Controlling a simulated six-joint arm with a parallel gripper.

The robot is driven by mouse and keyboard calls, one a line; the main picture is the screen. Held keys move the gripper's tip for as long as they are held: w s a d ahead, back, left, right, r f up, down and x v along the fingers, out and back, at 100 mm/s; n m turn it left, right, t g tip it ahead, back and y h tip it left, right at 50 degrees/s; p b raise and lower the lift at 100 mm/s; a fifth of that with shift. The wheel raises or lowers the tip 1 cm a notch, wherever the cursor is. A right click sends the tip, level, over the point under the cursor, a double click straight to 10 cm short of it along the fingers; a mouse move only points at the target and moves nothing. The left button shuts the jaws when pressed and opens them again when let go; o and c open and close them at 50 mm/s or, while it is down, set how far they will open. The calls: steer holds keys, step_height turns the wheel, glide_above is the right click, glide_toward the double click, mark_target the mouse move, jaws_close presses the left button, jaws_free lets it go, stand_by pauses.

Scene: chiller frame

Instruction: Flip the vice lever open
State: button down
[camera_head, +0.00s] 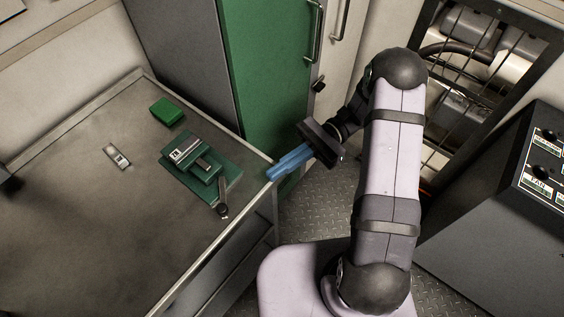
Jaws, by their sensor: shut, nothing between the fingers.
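A green vice (198,167) sits on a green base plate on the grey workbench. Its dark lever (222,197) points toward the bench's front right edge and ends in a black knob (223,211). My gripper (272,173) has blue fingers that are shut and empty. It is at the right edge of the bench, to the right of the vice and apart from it. I cannot tell its height over the bench from this view.
A green block (167,112) and a small grey device (117,156) lie on the workbench (90,230). A raised rim runs along the bench's edges. A green cabinet door (262,70) with handles stands behind. A control box (520,200) is at the right.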

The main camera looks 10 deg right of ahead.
mark_target(222, 194)
steer(key=p+x, duration=0.3)
steer(key=x, duration=0.6)
steer(key=shift+s+a+r+p, duration=0.2)
steer(key=shift+a+p, duration=0.05)
steer(key=shift+p, duration=0.1)
steer(key=shift+s+a+f, duration=0.15)
steer(key=shift+s+a, duration=0.15)
steer(key=shift+a, duration=0.25)
